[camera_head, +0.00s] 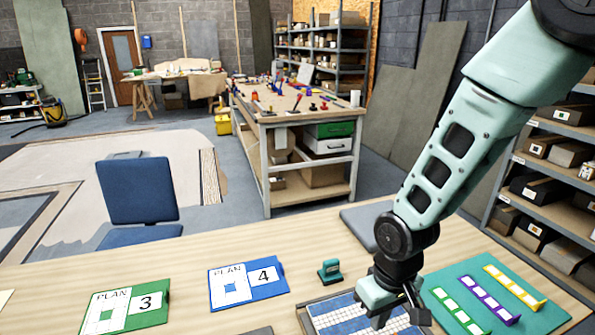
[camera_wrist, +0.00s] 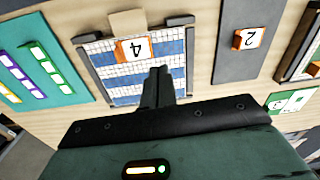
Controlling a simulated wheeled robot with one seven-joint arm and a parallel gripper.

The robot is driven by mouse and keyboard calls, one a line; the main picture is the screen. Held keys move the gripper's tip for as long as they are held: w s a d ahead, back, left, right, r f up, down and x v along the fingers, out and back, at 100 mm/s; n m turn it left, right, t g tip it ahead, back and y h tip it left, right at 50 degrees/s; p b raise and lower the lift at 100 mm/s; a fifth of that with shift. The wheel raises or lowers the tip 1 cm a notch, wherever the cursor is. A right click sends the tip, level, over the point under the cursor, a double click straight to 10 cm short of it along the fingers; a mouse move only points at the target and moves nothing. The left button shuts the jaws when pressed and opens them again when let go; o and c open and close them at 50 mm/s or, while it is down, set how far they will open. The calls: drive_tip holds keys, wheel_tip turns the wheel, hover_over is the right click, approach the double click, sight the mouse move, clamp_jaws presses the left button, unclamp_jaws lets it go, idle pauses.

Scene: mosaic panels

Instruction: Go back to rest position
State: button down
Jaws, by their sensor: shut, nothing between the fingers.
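My gripper (camera_head: 408,306) hangs over the near edge of the wooden table, at the right of the head view. In the wrist view its fingers (camera_wrist: 158,76) are together and hold nothing. Beyond them lies a framed panel (camera_wrist: 128,89) of blue and white tiles, with an orange block marked 4 (camera_wrist: 133,48) at its far side. The panel (camera_head: 340,317) is partly hidden by my gripper in the head view. Whether the fingers touch the panel cannot be told.
A teal mat (camera_head: 450,283) with coloured strips lies on the right. Green plan 3 (camera_head: 105,318), blue plan 4 (camera_head: 240,291) and a small teal tool (camera_head: 330,272) lie on the table (camera_head: 190,260). A grey board with an orange block marked 2 (camera_wrist: 245,39) shows too. A blue chair (camera_head: 138,192) stands behind.

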drive_tip(key=s+a+r+n+b, duration=0.1)
drive_tip(key=s+r, duration=0.4)
drive_tip(key=s, duration=0.3)
drive_tip(key=s+a+r+n+b, duration=0.1)
drive_tip(key=s+r+n+b, duration=0.1)
drive_tip(key=s+r, duration=0.3)
drive_tip(key=s, duration=0.3)
drive_tip(key=shift+s+r+b, duration=0.2)
drive_tip(key=shift+r+b, duration=0.1)
drive_tip(key=shift+w, duration=0.1)
